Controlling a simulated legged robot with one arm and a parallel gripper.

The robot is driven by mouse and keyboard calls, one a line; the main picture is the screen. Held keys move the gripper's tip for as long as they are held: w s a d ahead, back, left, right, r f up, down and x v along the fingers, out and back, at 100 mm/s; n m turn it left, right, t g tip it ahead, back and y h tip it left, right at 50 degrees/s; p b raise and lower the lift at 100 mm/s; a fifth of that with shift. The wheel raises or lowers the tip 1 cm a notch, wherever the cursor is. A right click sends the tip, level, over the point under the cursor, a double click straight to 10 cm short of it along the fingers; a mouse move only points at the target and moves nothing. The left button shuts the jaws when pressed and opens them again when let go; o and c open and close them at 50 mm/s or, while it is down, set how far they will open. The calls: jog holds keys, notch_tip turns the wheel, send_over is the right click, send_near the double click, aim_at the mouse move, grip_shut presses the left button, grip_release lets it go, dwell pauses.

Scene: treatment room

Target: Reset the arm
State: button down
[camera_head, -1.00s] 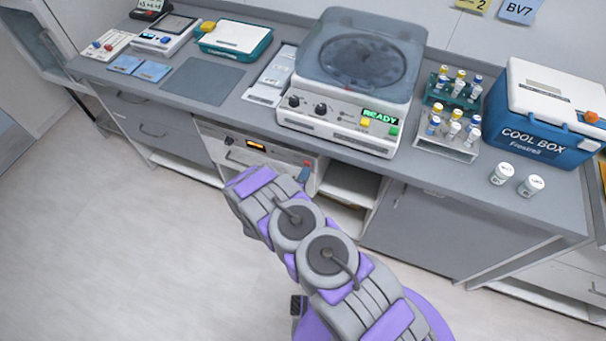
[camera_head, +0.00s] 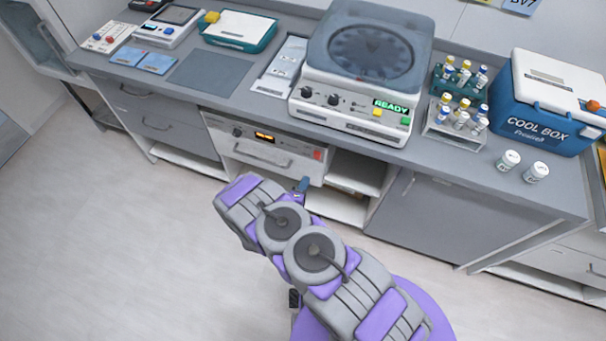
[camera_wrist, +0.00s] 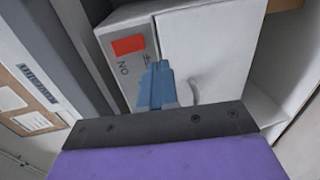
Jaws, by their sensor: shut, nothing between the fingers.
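My arm, grey and purple, reaches up from the bottom of the head view in front of the counter. My gripper (camera_head: 303,185) shows there only as a small blue tip beyond the forearm, below the counter's front edge. In the wrist view my gripper's blue fingers (camera_wrist: 157,85) are shut with nothing between them. They point at a white front panel with a red square (camera_wrist: 128,46). Whether they touch the panel cannot be told. Most of the gripper is hidden behind the forearm in the head view.
A white appliance (camera_head: 262,153) with an orange display sits under the counter, beside open shelves (camera_head: 355,172). On the counter stand a centrifuge (camera_head: 345,117) reading READY, vial racks (camera_head: 455,138), a cool box (camera_head: 540,128) and two white jars. The floor at left (camera_head: 90,240) is clear.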

jog(key=f+v, duration=0.1)
jog(key=v, duration=0.6)
jog(key=w+a+r+m+g+y, duration=0.3)
jog(key=w+a+r+m+g, duration=0.3)
jog(key=w+a, duration=0.1)
jog(key=s+d+r+m+g+y, duration=0.1)
jog(key=s+r+m+g+y, duration=0.1)
jog(key=r, duration=0.8)
jog(key=s+r+m+g+y, duration=0.1)
jog(key=r+m+g+y, duration=0.15)
jog(key=r, duration=0.75)
jog(key=s+d+r+g, duration=0.3)
jog(key=s+d+r, duration=0.8)
jog(key=s+r, duration=0.1)
jog(key=s+d+r+m+g, duration=0.1)
jog(key=s+d+r, duration=0.1)
jog(key=s+d, duration=0.2)
jog(key=s+d+r+m+g+h, duration=0.1)
jog(key=s+d, duration=0.3)
jog(key=s, duration=0.6)
jog(key=s+d+r+m+g+h, duration=0.1)
jog(key=s+d+r, duration=0.3)
jog(key=s, duration=0.3)
jog(key=shift+s+m+p, duration=0.3)
jog(key=shift+m+p, duration=0.05)
jog(key=shift+p, duration=0.1)
